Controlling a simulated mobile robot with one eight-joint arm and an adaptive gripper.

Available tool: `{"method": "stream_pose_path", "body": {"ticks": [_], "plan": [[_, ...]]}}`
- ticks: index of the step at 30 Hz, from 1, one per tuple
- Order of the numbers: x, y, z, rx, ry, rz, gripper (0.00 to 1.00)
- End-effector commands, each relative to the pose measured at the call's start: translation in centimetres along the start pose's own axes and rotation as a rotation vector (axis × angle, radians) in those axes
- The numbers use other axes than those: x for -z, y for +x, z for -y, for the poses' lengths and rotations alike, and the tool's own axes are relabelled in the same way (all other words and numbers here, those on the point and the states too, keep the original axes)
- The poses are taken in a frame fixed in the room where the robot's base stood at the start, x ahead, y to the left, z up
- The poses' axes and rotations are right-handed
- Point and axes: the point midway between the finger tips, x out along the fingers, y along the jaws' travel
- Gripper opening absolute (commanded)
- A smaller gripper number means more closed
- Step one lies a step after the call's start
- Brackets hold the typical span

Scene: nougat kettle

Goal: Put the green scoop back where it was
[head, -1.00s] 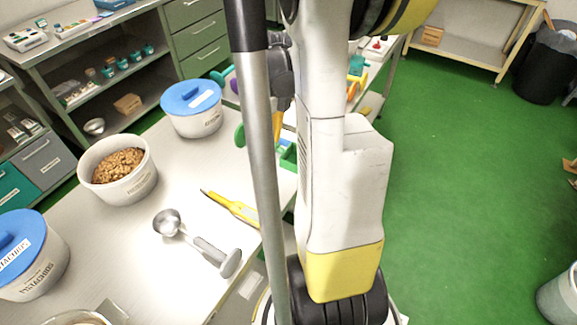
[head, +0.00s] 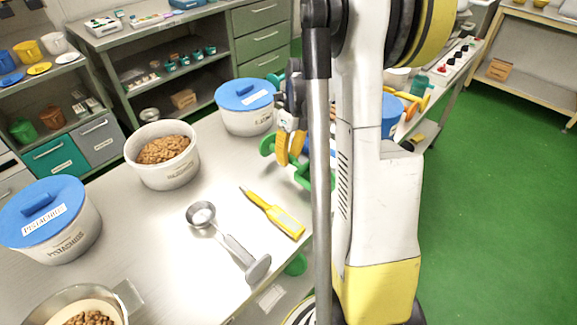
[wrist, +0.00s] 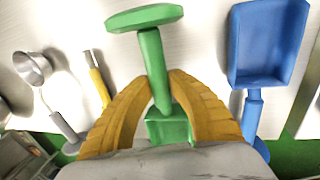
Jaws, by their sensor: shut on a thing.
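The green scoop (wrist: 150,60) is between the yellow fingers of my gripper (wrist: 167,105) in the wrist view. Its flat handle end points away from my gripper, and the boxy green part lies between the fingers. In the head view my gripper (head: 291,146) is over the right edge of the table, beside the blue-lidded tub. Green parts of the scoop (head: 267,144) show on both sides of the fingers, and my arm hides some of it. I cannot tell how high it is above the table.
A blue scoop (wrist: 268,45) lies to the right in the wrist view. A metal scoop (head: 228,242) and a yellow tool (head: 272,212) lie on the white table (head: 170,235). A nut tub (head: 163,170), a pistachio tub (head: 50,240) and a blue-lidded tub (head: 246,118) stand there.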

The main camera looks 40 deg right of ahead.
Motion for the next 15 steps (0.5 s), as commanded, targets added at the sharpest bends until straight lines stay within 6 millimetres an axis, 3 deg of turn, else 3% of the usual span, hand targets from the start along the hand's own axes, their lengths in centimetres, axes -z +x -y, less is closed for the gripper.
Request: {"method": "stream_pose_path", "body": {"ticks": [1, 4, 15], "plan": [[0.0, 1.2, 0.3, 0.0, 0.0, 0.0, 0.0], [0.0, 2.5, 0.5, 0.0, 0.0, 0.0, 0.0], [0.0, 2.8, 0.6, 0.0, 0.0, 0.0, 0.0]]}}
